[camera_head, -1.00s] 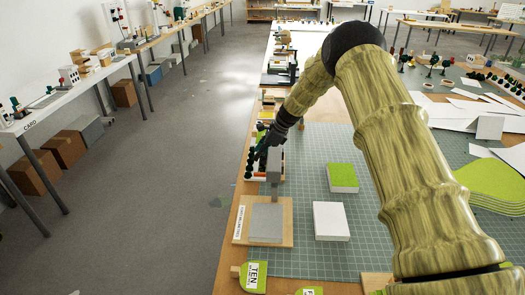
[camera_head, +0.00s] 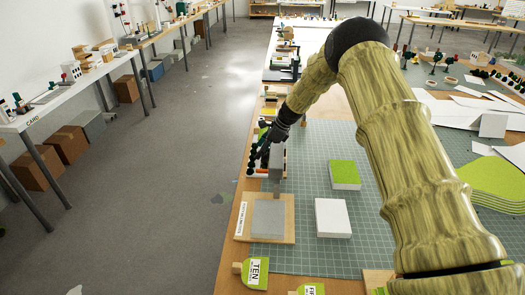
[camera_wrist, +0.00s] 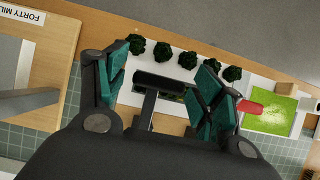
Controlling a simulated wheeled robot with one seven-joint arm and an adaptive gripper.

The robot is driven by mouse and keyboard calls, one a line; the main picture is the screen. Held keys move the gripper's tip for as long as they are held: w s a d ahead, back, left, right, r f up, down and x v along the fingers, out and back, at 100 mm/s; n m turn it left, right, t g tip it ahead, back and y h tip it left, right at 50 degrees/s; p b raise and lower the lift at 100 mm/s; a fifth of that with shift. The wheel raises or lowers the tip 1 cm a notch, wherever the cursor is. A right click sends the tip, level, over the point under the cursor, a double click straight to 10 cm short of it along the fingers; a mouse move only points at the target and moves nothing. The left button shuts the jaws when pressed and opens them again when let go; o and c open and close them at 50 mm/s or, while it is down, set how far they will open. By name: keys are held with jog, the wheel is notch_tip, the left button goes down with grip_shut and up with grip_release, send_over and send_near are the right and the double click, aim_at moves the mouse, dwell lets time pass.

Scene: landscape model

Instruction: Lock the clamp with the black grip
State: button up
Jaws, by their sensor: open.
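The black grip (camera_wrist: 165,82) is a short dark bar on a grey stem in the wrist view. It sits between the teal fingers of my gripper (camera_wrist: 158,90), with visible space on both sides. The gripper is open and holds nothing. Whether the grip touches a finger I cannot tell. The clamp's lower part is mostly hidden behind my gripper's body. In the head view my gripper (camera_head: 264,142) is over the left edge of the table, and the black grip cannot be made out there.
A grey upright fixture (camera_head: 277,162) stands beside my gripper, behind a grey plate (camera_head: 268,218) on a wooden board. A red grip (camera_wrist: 250,107) is right of the fingers. Several dark green model trees (camera_wrist: 187,60) stand close by. White and green-topped blocks (camera_head: 332,217) lie on the mat.

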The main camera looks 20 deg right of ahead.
jog(key=shift+d+r, duration=0.1)
jog(key=shift+r, duration=0.05)
jog(key=v, duration=1.1)
jog(key=shift+d+r, duration=0.15)
jog(key=shift+r, duration=0.1)
jog(key=shift+s, duration=0.15)
